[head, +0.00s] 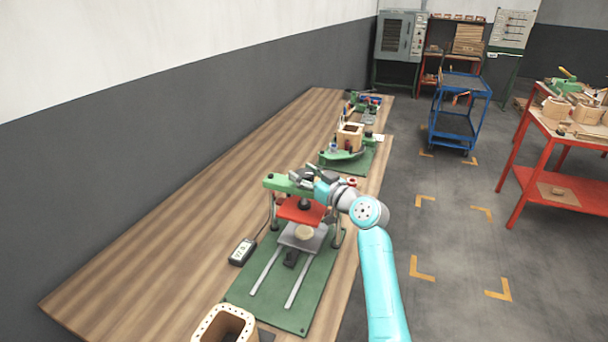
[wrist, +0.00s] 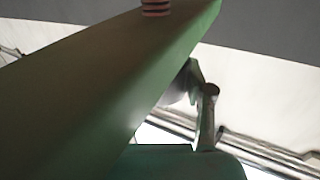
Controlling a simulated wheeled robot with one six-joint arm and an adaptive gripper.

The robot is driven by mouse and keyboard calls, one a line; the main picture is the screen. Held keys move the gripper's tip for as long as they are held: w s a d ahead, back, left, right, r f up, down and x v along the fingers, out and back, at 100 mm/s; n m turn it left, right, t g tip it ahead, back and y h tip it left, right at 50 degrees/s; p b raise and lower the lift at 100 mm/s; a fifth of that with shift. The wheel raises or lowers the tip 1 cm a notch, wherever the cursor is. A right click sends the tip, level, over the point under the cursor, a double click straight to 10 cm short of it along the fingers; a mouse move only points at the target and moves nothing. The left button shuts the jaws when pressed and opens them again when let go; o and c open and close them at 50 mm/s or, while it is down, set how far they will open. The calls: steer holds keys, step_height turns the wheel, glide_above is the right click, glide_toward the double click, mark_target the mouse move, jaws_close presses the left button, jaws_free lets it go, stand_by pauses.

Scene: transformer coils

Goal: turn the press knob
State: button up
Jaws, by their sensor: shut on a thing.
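The press stands on a green base mat (head: 318,292) on the bench. It has a green top beam (head: 280,184), a red pressing plate (head: 296,211) and a grey lower plate (head: 312,242). A round light wooden piece (head: 304,232) lies on the lower plate, below the red plate and apart from it. My gripper (head: 309,172) is at the top of the press, over the green beam, shut on the press knob, which its fingers mostly hide.
A small control box (head: 242,252) with a cable lies left of the press. A wooden box with holes in its rim (head: 226,322) stands in front. Another green fixture (head: 345,157) stands behind. The bench's left side (head: 170,225) is clear.

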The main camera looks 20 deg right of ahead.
steer(key=shift+d+n+g+y, duration=0.1)
steer(key=shift+n+g+y, duration=0.45)
steer(key=shift+y, duration=0.25)
steer(key=shift+n+y, duration=0.35)
steer(key=shift+y, duration=0.05)
steer(key=shift+f, duration=0.1)
steer(key=o, duration=1.2)
steer(key=v, duration=1.1)
steer(key=shift+s+d, duration=0.25)
steer(key=shift+s, duration=0.05)
